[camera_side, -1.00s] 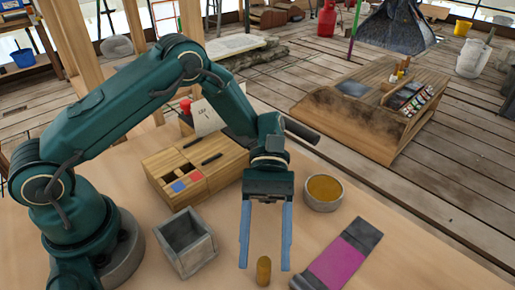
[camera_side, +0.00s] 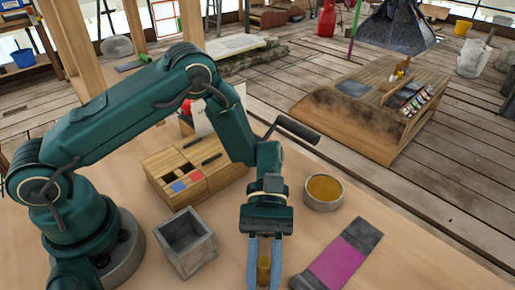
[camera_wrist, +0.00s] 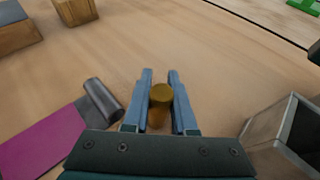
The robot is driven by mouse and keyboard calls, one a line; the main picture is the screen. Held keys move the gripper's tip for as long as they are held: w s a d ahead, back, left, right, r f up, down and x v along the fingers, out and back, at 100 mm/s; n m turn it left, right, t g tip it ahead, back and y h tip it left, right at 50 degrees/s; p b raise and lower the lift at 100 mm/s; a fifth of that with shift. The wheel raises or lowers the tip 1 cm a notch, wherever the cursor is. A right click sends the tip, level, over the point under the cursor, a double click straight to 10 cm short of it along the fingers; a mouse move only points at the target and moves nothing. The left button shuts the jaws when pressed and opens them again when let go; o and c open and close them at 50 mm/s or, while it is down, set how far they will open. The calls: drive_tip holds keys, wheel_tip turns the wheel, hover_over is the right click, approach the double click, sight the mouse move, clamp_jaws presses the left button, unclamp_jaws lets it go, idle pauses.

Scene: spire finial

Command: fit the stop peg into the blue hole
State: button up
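The stop peg is a brass-coloured cylinder (camera_side: 264,270), upright between my fingers at the bottom of the side view. It also shows in the wrist view (camera_wrist: 161,97). My gripper (camera_side: 264,278) points down, with its two blue fingers against both sides of the peg; in the wrist view the gripper (camera_wrist: 161,85) leaves no clear gap beside it. The peg's lower end is hard to see. A wooden block (camera_side: 215,175) lies left of my gripper, with a blue square (camera_side: 178,187) and a red square (camera_side: 196,177) on top. I cannot make out a hole's depth there.
A grey open box (camera_side: 187,243) stands between my base and my gripper. A round container with an amber top (camera_side: 323,192) is behind right. A magenta and grey strip (camera_side: 338,262) lies right of my gripper. A card (camera_side: 203,118) stands behind the block.

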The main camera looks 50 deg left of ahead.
sight(262, 265)
drive_tip(key=shift+r, duration=0.1)
clamp_jaws()
drive_tip(key=shift+r, duration=0.5)
drive_tip(key=r, duration=0.2)
drive_tip(key=a+r, duration=0.1)
drive_tip(key=shift+w+r, duration=0.35)
drive_tip(key=shift+w, duration=0.05)
drive_tip(key=w+a+r+n+t, duration=0.3)
drive_tip(key=a+r+n+t, duration=0.1)
drive_tip(key=a+n+t, duration=0.1)
drive_tip(key=w+a+r+n+t+h, duration=0.1)
drive_tip(key=w+a+r+n+t, duration=0.3)
drive_tip(key=a, duration=0.6)
drive_tip(key=w+a+r+n+t, duration=0.4)
drive_tip(key=a+r+n+t, duration=0.1)
drive_tip(key=a+n+t, duration=0.3)
drive_tip(key=shift+r+t, duration=0.2)
drive_tip(key=shift+t, duration=0.5)
drive_tip(key=shift+s+h, duration=0.1)
drive_tip(key=shift+h, duration=0.2)
